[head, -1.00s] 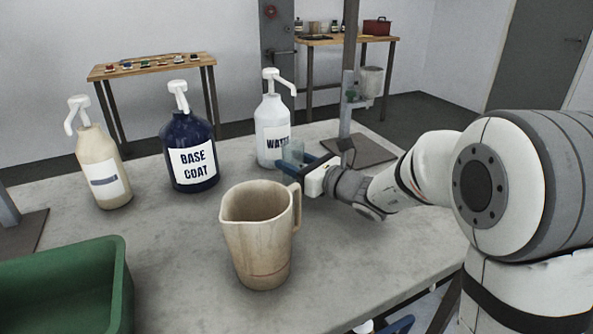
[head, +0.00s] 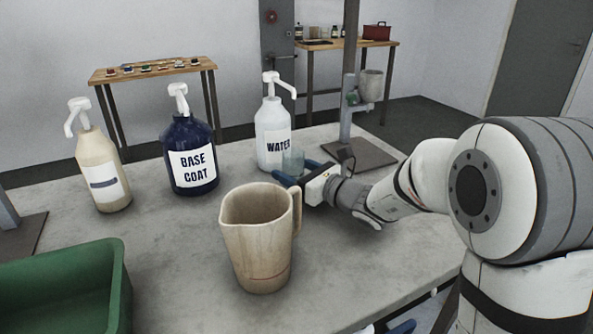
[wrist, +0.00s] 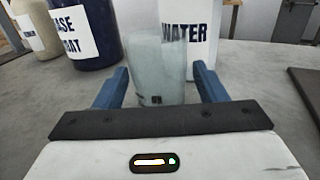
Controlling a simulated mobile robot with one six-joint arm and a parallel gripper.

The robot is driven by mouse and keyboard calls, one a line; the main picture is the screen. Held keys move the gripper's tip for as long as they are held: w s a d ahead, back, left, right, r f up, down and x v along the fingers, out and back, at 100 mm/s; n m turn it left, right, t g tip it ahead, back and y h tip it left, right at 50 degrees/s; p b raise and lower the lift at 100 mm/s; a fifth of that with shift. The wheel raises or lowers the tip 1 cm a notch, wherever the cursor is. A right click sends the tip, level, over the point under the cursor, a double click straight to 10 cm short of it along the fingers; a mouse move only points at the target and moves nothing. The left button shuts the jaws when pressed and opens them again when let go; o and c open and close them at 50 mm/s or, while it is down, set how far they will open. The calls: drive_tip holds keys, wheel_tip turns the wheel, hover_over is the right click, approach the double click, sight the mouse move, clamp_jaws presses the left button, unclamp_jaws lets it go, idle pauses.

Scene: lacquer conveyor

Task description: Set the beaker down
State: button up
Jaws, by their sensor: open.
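The beaker (head: 292,162) is a small clear, slightly bluish vessel. It stands upright in front of the white bottle labelled WATER (head: 272,136), behind the large jug. My gripper (head: 296,177) is low over the table with its blue fingers pointing at the beaker. In the wrist view the beaker (wrist: 159,72) stands between and just beyond the fingers of my gripper (wrist: 160,86), with gaps on both sides. The fingers are open and hold nothing. The beaker's base appears to rest on the grey table (wrist: 40,110).
A beige jug (head: 257,240) stands at the front, near my gripper. A dark blue BASE COAT bottle (head: 190,158) and a cream pump bottle (head: 102,165) stand left. A green bin (head: 110,290) is front left. A post with a base plate (head: 362,153) stands behind right.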

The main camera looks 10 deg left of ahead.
drive_tip(key=shift+d+r, duration=0.15)
drive_tip(key=shift+r, duration=0.05)
drive_tip(key=p+v, duration=0.1)
drive_tip(key=v, duration=1.1)
drive_tip(key=shift+f, duration=0.1)
